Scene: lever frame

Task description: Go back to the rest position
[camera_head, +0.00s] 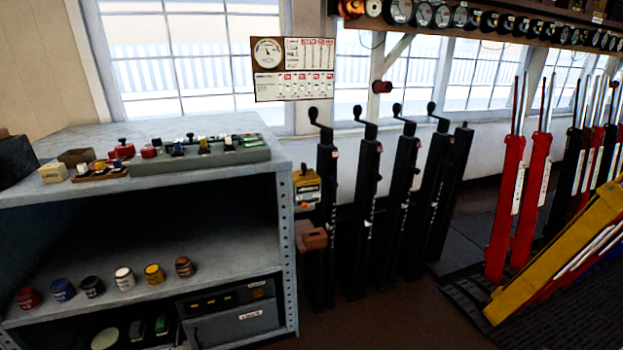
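Neither of my grippers shows in the head view, and no part of my arms is in sight. The lever frame stands at the right. Two red levers (508,190) with bright metal handles stand almost upright. Black levers (566,178) stand behind them.
A grey metal shelf unit (40,193) fills the left, with small items on top and several tins inside. Several black posts with cranks (362,210) stand beside it. A sign (294,68) hangs by the windows. Open brown floor (410,320) lies in front.

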